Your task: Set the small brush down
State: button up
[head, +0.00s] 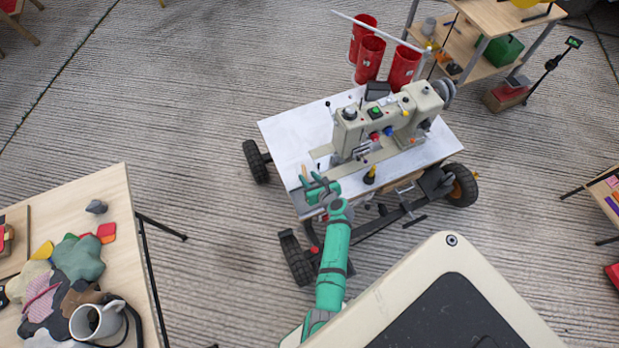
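My gripper (313,183), teal like my arm, is over the front left part of the white-topped wheeled cart (290,135). A thin tan stick (304,172) shows right at the fingertips and may be the small brush. It is too small to tell whether the fingers grip it or are merely in front of it. A short black and yellow item (370,175) stands upright on the cart top, right of my gripper. Part of the cart's front edge is hidden by my arm.
A beige sewing machine (410,118) fills the cart's middle and right. Three red cups (370,58) are behind it. The cart's left top is mostly bare. A cluttered wooden table (100,190) is at left, a shelf unit (500,18) at the back right.

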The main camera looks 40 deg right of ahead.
jog(key=shift+r, duration=0.15)
jog(key=v, duration=1.2)
